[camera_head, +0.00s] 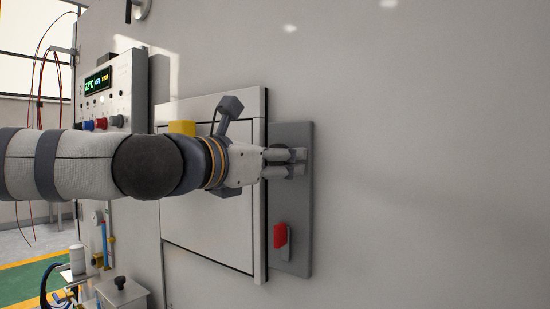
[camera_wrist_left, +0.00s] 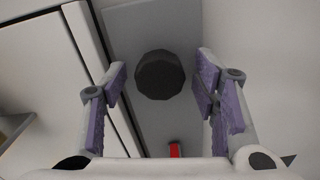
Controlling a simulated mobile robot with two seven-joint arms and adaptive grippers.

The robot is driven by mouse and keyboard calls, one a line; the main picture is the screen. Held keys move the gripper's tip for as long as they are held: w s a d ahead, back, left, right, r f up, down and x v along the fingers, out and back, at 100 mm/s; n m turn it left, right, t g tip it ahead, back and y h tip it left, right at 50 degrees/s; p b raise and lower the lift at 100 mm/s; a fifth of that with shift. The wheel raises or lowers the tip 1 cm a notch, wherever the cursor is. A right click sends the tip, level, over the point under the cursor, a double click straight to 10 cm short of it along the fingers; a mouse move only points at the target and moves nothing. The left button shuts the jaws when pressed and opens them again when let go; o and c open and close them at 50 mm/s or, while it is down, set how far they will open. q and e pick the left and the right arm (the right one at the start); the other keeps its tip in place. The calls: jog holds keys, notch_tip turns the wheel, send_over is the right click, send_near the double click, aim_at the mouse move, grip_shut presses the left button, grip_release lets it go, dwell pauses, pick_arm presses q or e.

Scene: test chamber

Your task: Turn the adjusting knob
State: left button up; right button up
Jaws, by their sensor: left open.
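The adjusting knob (camera_wrist_left: 160,75) is a dark, round, many-sided knob on a grey panel (camera_wrist_left: 125,20) in the left wrist view. My left gripper (camera_wrist_left: 162,82) is open, with one finger on each side of the knob and a gap on both sides. In the head view the left gripper (camera_head: 300,163) reaches across to the upper part of the grey panel (camera_head: 290,210) and hides the knob there. My right gripper is in neither view.
A red switch (camera_head: 281,236) sits low on the panel. A closed door (camera_head: 210,230) is left of it. A control box (camera_head: 112,90) with a lit display, red and blue knobs is at upper left. The wall (camera_head: 430,160) to the right is clear.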

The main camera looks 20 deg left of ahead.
pick_arm(q)
jog(key=c, duration=1.2)
jog(key=shift+o, duration=0.2)
jog(key=m, duration=0.4)
jog(key=shift+a+m, duration=0.1)
jog(key=shift+m, duration=2.2)
jog(key=o, duration=1.2)
jog(key=shift+c, duration=0.2)
